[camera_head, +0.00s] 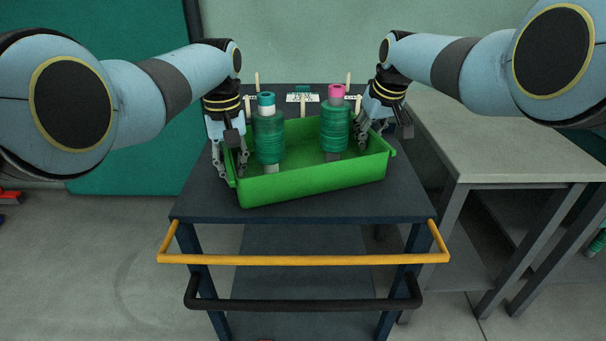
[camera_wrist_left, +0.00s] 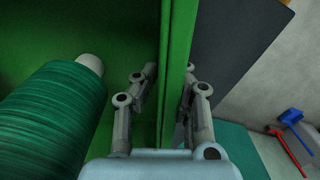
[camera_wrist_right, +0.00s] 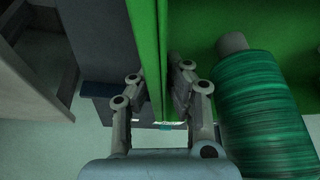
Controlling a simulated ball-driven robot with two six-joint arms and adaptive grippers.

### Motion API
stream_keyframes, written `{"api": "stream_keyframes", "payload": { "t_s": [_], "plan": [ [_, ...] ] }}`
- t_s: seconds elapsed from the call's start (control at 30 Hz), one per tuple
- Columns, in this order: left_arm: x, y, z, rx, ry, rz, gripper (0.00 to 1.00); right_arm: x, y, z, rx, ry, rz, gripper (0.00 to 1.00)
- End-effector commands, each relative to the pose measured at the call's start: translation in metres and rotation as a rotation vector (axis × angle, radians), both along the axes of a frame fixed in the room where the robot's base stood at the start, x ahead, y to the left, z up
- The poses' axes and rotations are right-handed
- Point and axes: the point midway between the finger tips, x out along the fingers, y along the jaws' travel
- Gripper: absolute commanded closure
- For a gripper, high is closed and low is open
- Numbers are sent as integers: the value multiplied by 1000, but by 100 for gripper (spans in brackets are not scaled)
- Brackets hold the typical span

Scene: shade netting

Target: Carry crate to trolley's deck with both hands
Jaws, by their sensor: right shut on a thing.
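The green crate (camera_head: 312,186) is over the trolley's dark deck (camera_head: 330,211), turned slightly; I cannot tell whether its bottom touches the deck. My right gripper (camera_head: 368,140) is shut on the crate's right wall, which also shows between its fingers in the right wrist view (camera_wrist_right: 148,60). My left gripper (camera_head: 231,168) has its fingers on both sides of the left wall, as the left wrist view (camera_wrist_left: 168,100) shows; how firmly they close is unclear. Two spools of green netting, one with a teal top (camera_head: 268,135) and one with a pink top (camera_head: 336,125), stand in the crate.
The trolley has a yellow handle bar (camera_head: 300,259) in front and a black bar (camera_head: 300,304) below. A grey table (camera_head: 490,150) stands close on the right. A label card (camera_head: 303,98) and pale pegs show behind the crate. Open floor lies on the left.

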Motion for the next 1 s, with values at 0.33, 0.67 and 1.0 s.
{"api": "stream_keyframes", "payload": {
  "t_s": [0.33,0.67,1.0],
  "plan": [
    [-1,3,-4,5,4,2,71,1,-5,-3,-7,-1,-3,65],
    [1,1,13,2,-3,1,71,0,-2,-4,-4,1,-1,65],
    [1,2,86,3,0,1,71,0,-2,-4,-3,1,-1,65]
  ]
}}
